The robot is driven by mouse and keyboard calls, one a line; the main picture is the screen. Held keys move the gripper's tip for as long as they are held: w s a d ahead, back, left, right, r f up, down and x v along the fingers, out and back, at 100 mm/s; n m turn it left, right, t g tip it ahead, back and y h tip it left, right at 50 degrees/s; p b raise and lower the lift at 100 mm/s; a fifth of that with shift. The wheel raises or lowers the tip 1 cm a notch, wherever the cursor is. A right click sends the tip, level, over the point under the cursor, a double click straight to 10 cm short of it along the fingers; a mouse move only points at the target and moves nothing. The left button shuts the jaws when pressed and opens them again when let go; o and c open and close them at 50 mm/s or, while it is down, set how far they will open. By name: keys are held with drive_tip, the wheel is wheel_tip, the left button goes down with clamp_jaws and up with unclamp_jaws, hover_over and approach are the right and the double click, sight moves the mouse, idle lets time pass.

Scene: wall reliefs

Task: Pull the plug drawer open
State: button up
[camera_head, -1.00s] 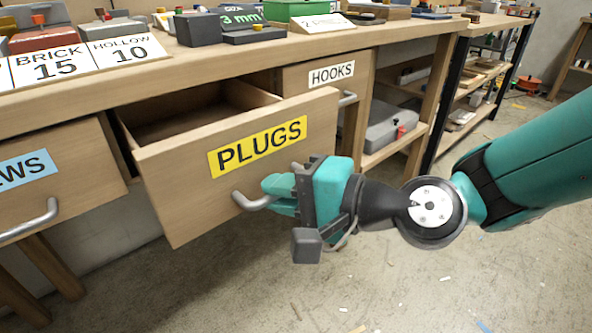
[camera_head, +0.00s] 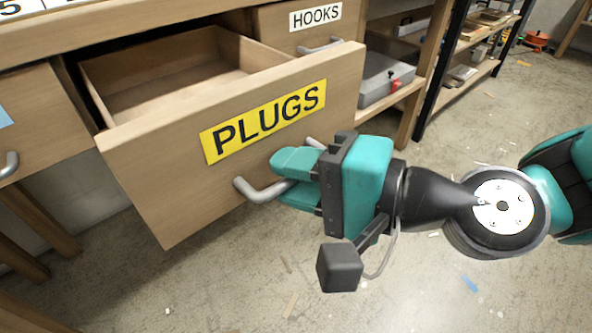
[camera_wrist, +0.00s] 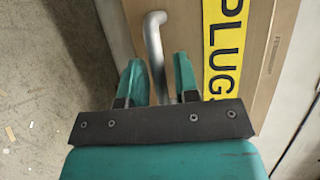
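The plug drawer (camera_head: 150,170) has a wooden front with a yellow PLUGS label (camera_head: 262,122). It stands well out from the bench, and its visible inside (camera_head: 170,80) looks empty. In the wrist view the handle (camera_wrist: 154,42) passes between the two fingers (camera_wrist: 157,78), with the PLUGS label (camera_wrist: 223,50) to the right. Part of the handle is hidden by the fingers in the head view.
A HOOKS drawer (camera_head: 275,24) is shut behind the plug drawer. Another drawer (camera_head: 40,125) is at the left. A grey case (camera_head: 378,80) sits on a shelf under the bench. The floor (camera_head: 440,300) in front is open, with small scraps.

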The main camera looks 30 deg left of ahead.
drive_tip(key=shift+o, duration=0.3)
drive_tip(key=shift+d, duration=0.1)
drive_tip(key=b+v, duration=0.6)
drive_tip(key=v, duration=1.1)
